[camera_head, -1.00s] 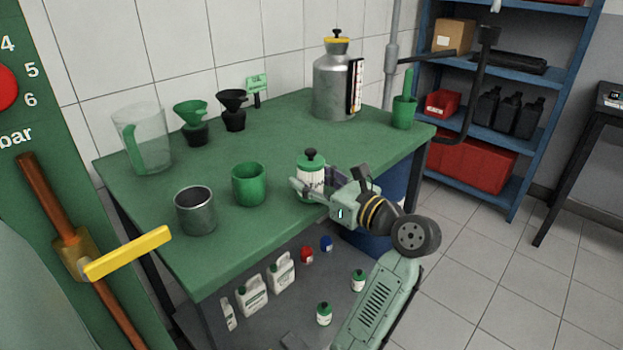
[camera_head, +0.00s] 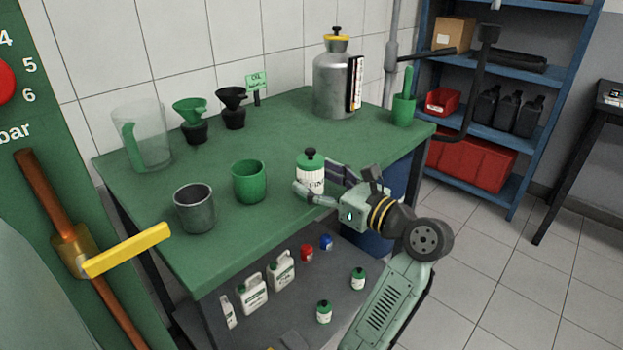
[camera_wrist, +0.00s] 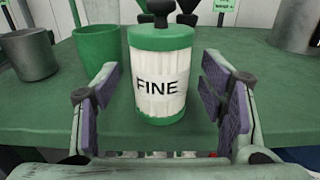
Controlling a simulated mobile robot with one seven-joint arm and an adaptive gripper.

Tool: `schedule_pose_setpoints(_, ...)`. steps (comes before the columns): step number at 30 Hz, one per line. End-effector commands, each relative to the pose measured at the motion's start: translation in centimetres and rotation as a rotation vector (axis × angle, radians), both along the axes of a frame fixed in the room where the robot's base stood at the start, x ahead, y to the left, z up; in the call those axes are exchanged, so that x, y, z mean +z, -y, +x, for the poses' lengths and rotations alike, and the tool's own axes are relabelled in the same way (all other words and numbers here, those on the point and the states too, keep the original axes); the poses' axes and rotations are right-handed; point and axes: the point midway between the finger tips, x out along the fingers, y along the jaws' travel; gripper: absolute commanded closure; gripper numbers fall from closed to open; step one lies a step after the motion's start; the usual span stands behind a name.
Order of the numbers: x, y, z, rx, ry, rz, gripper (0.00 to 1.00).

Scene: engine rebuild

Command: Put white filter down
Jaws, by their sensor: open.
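The white filter (camera_head: 310,175) has green ends, a black knob on top and the word "FINE" on its side. It stands upright on the green table (camera_head: 270,150), near the front edge. In the wrist view the filter (camera_wrist: 162,80) is ahead of the fingers, with clear gaps on both sides. My gripper (camera_head: 318,185) is open just in front of the filter, at the table's front edge. In the wrist view my gripper (camera_wrist: 160,105) shows both fingers spread with nothing between their pads.
A green cup (camera_head: 249,182) and a grey metal cup (camera_head: 195,208) stand left of the filter. A clear jug (camera_head: 142,138), two funnels and a metal canister (camera_head: 334,85) stand farther back. A lower shelf (camera_head: 290,300) holds bottles. The table's middle is clear.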

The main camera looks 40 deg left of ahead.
Motion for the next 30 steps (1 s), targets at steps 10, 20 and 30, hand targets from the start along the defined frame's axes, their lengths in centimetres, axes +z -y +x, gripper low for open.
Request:
schedule_pose_setpoints(10,-0.1,7.5,-0.4,-0.006,0.001,0.001,0.35)
schedule_pose_setpoints(20,0.0,9.9,-0.8,-0.001,0.000,-0.001,0.35)
schedule_pose_setpoints(30,5.2,5.5,-0.3,-0.142,0.483,0.038,0.35)
